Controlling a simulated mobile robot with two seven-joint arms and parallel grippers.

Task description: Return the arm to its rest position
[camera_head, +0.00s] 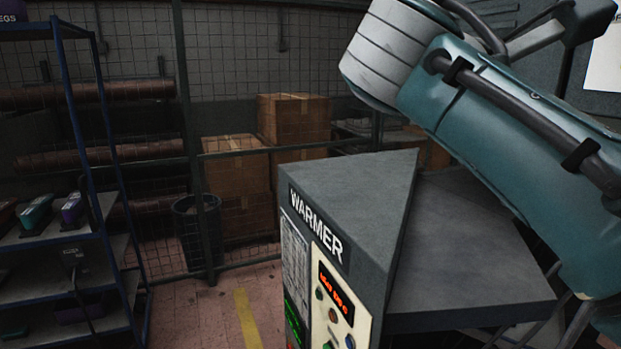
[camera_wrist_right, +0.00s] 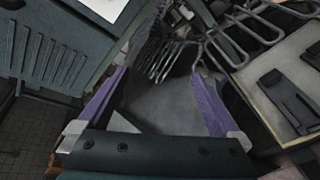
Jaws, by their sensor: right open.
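My right arm (camera_head: 500,130) crosses the upper right of the head view, teal with dark cables and a pale ribbed joint. It is raised above the warmer's side and grey top. My right gripper (camera_wrist_right: 158,85) shows in the right wrist view, with two purple fingers spread wide apart. It is open, and nothing is between the fingers. A grey surface and a row of bent metal wire hooks (camera_wrist_right: 165,55) lie beyond it. I cannot tell how far away they are. The right gripper is outside the head view. My left arm and gripper are not in view.
The grey warmer (camera_head: 350,200) with a lit control panel stands front centre, beside a grey surface (camera_head: 465,240). A blue-framed shelf rack (camera_head: 95,150) is at left. Cardboard boxes (camera_head: 232,165) and a dark bin (camera_head: 195,230) stand behind. Floor left of the warmer is clear.

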